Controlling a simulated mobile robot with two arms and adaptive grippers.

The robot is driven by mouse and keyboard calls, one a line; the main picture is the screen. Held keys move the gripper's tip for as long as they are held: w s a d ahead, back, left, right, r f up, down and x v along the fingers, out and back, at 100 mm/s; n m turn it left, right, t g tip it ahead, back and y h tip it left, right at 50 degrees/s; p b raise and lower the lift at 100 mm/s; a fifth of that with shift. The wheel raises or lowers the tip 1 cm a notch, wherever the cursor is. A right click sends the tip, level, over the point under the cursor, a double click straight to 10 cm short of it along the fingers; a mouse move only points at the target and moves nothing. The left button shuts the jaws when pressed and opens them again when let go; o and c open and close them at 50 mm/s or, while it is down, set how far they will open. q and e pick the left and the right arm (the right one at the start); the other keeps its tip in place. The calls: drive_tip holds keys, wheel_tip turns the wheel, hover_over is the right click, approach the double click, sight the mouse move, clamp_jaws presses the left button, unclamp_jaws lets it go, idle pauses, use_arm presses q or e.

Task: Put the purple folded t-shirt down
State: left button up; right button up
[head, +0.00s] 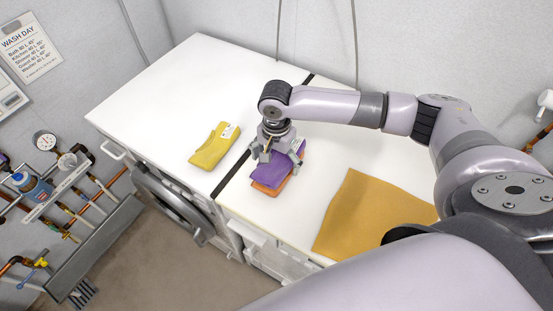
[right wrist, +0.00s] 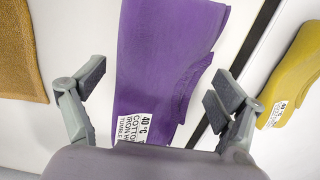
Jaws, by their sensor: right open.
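The purple folded t-shirt (head: 278,172) lies on top of an orange folded cloth (head: 266,189) on the white worktop, near the dark seam. In the right wrist view the purple t-shirt (right wrist: 168,55) lies flat between my fingers, with a white care label at its lower edge. My right gripper (head: 275,157) is just above the t-shirt, pointing down and open. The wrist view shows its two fingers (right wrist: 157,88) wide apart on either side of the t-shirt, with gaps to the cloth. Part of the t-shirt is hidden under the gripper. My left gripper is not in view.
A yellow folded garment (head: 213,147) lies left of the seam. A flat mustard cloth (head: 365,215) covers part of the worktop at right. The worktop (head: 190,80) is clear at the back left. A round machine door (head: 172,203) stands open at the front.

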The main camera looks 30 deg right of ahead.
sight(277, 158)
drive_tip(key=shift+r, duration=0.1)
drive_tip(key=shift+r, duration=0.35)
wheel_tip(277, 158, up, 12)
drive_tip(key=b, duration=0.2)
drive_tip(key=shift+f, duration=0.25)
drive_tip(key=shift+f, duration=0.15)
